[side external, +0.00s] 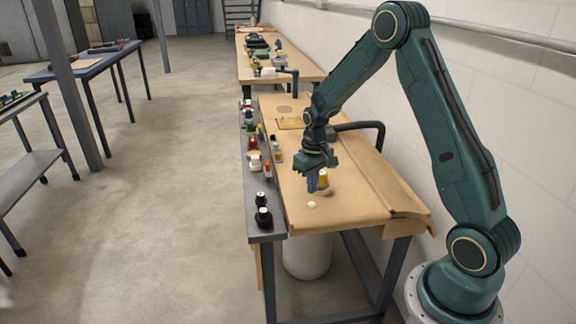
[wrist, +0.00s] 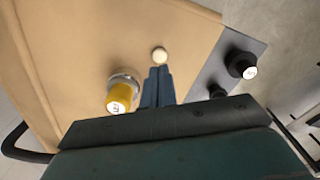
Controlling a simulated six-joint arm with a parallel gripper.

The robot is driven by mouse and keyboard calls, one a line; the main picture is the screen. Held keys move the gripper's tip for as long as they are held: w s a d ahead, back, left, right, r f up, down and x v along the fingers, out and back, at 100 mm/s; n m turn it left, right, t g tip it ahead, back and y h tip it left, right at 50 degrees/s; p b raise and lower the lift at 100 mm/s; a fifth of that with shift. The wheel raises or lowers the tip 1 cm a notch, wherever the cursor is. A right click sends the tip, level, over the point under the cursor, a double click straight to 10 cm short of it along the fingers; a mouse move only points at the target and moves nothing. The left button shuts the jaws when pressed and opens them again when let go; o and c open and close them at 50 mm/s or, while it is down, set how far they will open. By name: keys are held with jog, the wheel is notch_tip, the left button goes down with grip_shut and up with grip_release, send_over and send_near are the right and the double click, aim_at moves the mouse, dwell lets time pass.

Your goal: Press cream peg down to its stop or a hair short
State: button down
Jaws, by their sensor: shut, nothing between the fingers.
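The cream peg (side external: 312,205) shows as a small pale round top at the bare near part of the brown work surface. In the wrist view the cream peg (wrist: 160,54) lies just beyond the fingertips. How far it stands above the surface is too small to tell. My gripper (side external: 317,189) points down above the table, a little behind the peg in the side view. In the wrist view the blue fingers of my gripper (wrist: 158,72) are together with nothing between them. They appear apart from the peg, though their height above it is hard to judge.
A yellow piece with a white top (wrist: 120,93) stands left of the fingers in the wrist view. Two black knobs, one nearer (side external: 263,218) and one farther (side external: 261,199), stand on the grey side strip. Several small bottles and items line that strip farther back.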

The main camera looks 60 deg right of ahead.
jog(key=shift+r, duration=1.45)
notch_tip(320, 180, up, 10)
jog(key=t, duration=0.2)
send_over(311, 204)
jog(key=s+a, duration=0.3)
jog(key=a, duration=0.3)
jog(key=s+a+r+n, duration=0.2)
jog(key=s+a+r, duration=0.2)
jog(key=s+r, duration=0.25)
jog(key=s+a+r+t, duration=0.1)
jog(key=s+a+r, duration=0.1)
jog(key=s, duration=0.5)
jog(key=s+a+r+n+t, duration=0.1)
jog(key=s+a+r+t, duration=0.1)
jog(key=s+a, duration=0.2)
jog(key=s, duration=0.2)
jog(key=shift+s+a+t, duration=0.3)
jog(key=shift+s, duration=0.05)
